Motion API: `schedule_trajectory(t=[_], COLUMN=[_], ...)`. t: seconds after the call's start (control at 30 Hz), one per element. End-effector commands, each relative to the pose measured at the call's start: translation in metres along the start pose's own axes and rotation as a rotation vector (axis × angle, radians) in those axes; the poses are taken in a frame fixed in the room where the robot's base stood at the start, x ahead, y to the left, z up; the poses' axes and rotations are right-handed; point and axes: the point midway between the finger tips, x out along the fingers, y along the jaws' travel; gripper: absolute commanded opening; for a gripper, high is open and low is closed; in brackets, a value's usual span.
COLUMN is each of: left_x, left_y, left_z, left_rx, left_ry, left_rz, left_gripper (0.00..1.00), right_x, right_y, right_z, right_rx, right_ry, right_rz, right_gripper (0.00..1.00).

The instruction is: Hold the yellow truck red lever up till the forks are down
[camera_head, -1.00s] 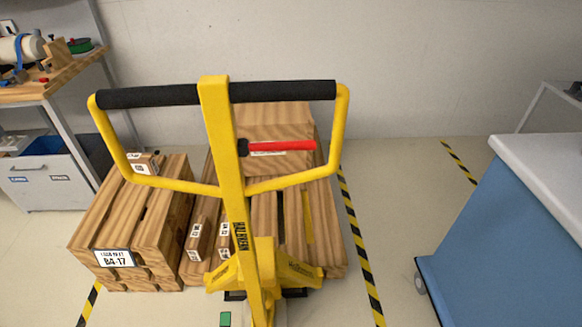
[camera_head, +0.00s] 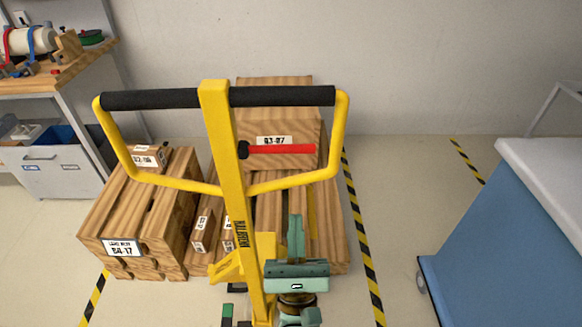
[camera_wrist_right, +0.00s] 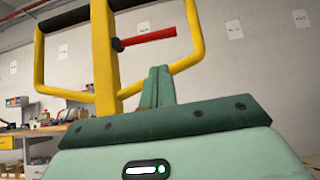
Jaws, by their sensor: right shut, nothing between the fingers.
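The yellow truck handle (camera_head: 222,150) stands upright in the middle, with a black grip bar across its top. The red lever (camera_head: 282,149) sticks out to the right from the handle's post, inside the loop, roughly level. It also shows in the right wrist view (camera_wrist_right: 148,39). My right gripper (camera_head: 295,222) is shut and empty, below the lever and right of the post, apart from both. In the right wrist view its closed fingers (camera_wrist_right: 158,86) point up towards the lever. The forks are hidden by the load. At the bottom edge a small green and dark part shows left of the post.
Wooden crates (camera_head: 140,215) stand behind and left of the handle, and a labelled wooden box (camera_head: 290,128) sits behind the lever. A blue covered cart (camera_head: 510,230) stands at right. A workbench (camera_head: 60,85) is at far left. Striped floor tape (camera_head: 362,240) borders the load.

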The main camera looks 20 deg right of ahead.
Motion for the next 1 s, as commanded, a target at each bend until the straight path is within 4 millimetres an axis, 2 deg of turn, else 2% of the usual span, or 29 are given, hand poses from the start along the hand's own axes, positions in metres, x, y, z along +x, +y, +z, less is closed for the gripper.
schedule_trajectory(t=[0.33,0.43,0.57,0.8,1.0], left_x=[0.0,-0.002,-0.006,-0.015,-0.019], left_y=[0.0,0.0,-0.001,-0.002,-0.002], left_z=[0.0,-0.001,-0.003,-0.006,-0.007], left_rx=[0.0,0.0,0.0,0.0,0.0], left_ry=[0.001,0.002,0.005,0.012,0.015], left_rz=[0.0,-0.001,-0.002,-0.004,-0.005], left_gripper=[0.0,0.0,0.0,0.0,0.0], right_x=[0.002,0.008,0.026,0.071,0.095], right_y=[-0.001,-0.001,-0.002,-0.002,-0.002], right_z=[0.002,0.002,0.004,0.004,0.003], right_rx=[0.021,0.02,0.02,0.018,0.017], right_ry=[-0.004,-0.005,-0.006,-0.006,-0.005], right_rz=[-0.011,-0.011,-0.012,-0.011,-0.01], right_gripper=[0.0,0.0,0.0,0.0,0.0])
